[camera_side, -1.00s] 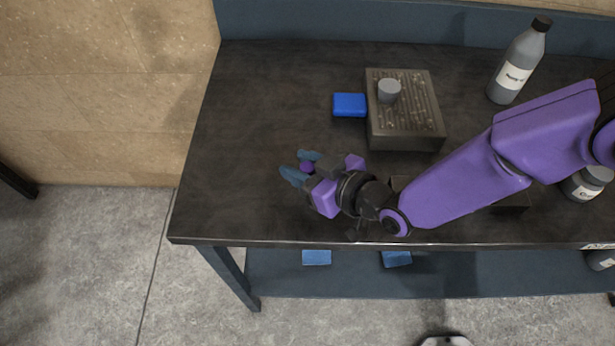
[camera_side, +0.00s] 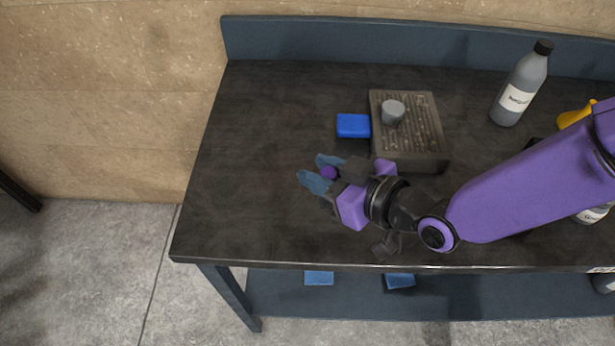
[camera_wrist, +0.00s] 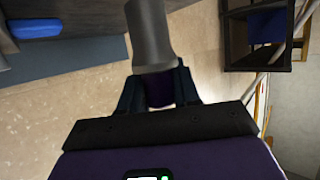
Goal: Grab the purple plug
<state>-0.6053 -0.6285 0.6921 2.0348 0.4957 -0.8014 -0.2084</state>
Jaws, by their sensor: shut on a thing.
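The purple plug (camera_side: 329,172) is a small round purple piece between the blue fingers of my gripper (camera_side: 317,172), over the front left part of the table. My gripper is shut on it. In the wrist view the dark purple plug (camera_wrist: 160,92) sits between the dark fingers. A grey cylinder (camera_wrist: 150,35) overlaps it there; I cannot tell whether they are joined. My fingers hide the plug's sides.
A blue block (camera_side: 353,125) touches or nearly touches a ridged grey block (camera_side: 430,155) that carries a grey cylinder (camera_side: 393,112). A grey bottle (camera_side: 520,85) stands at the back right. The table's left side is clear.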

